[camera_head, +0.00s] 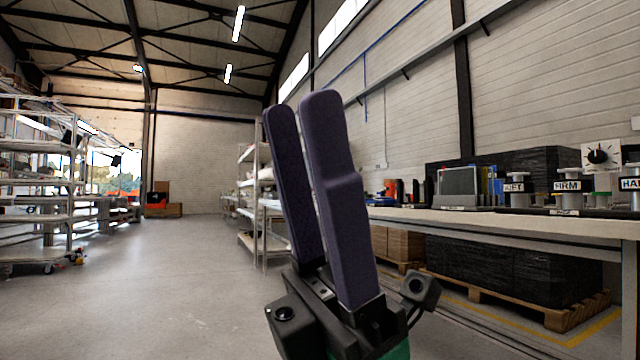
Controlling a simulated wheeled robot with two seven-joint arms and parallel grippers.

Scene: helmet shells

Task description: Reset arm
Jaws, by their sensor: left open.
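My left gripper (310,108) is raised upright in the middle of the head view, close to the camera. Its two long dark purple fingers point up, with a narrow gap between them. It is open and nothing is between the fingers. My right gripper is not in this view. No helmet shell can be made out.
A workbench (520,219) runs along the right wall, with labelled fixtures (567,197) and a grey screen-like panel (457,186) on it. Dark wrapped goods on a pallet (500,297) sit underneath. Shelving (40,205) lines the left. The floor (150,290) between is clear.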

